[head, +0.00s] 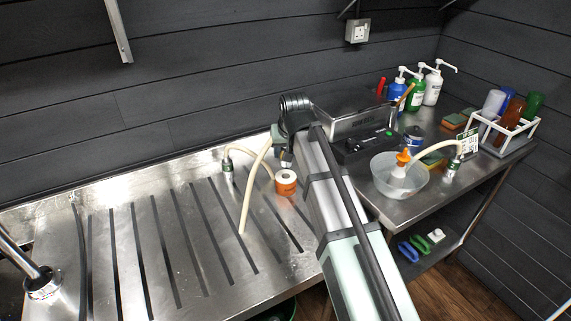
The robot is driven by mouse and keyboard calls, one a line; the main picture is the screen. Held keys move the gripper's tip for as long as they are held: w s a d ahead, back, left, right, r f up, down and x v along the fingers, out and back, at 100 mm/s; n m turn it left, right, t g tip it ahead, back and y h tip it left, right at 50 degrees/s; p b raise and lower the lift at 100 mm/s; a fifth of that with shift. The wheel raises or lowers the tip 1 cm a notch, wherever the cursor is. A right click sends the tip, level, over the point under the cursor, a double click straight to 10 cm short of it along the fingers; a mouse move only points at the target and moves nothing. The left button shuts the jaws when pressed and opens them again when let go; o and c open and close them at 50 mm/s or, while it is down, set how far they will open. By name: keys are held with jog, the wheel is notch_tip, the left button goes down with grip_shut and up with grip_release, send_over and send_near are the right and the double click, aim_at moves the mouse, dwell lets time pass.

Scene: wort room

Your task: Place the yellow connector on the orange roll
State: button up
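The orange roll (286,186), with a white top and a dark centre, stands upright on the ribbed steel drainer. My gripper (280,155) is above and just left of it, mostly hidden by my arm, so its fingers are not clear. A curved pale hose (246,152) rises from a green-labelled fitting (228,166) and bends down towards the roll. I cannot tell for sure which piece is the yellow connector.
A clear bowl (387,184) holding an orange-topped white item (403,160) stands on the right steel table. Behind are a steel box (349,117), pump bottles (433,84) and a white rack (507,134) of coloured bottles. The drainer's left part is mostly clear.

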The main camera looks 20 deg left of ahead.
jog(key=shift+f, duration=2.45)
jog(key=shift+f, duration=0.1)
jog(key=o, duration=1.1)
jog(key=shift+o, duration=0.2)
jog(key=v, duration=1.2)
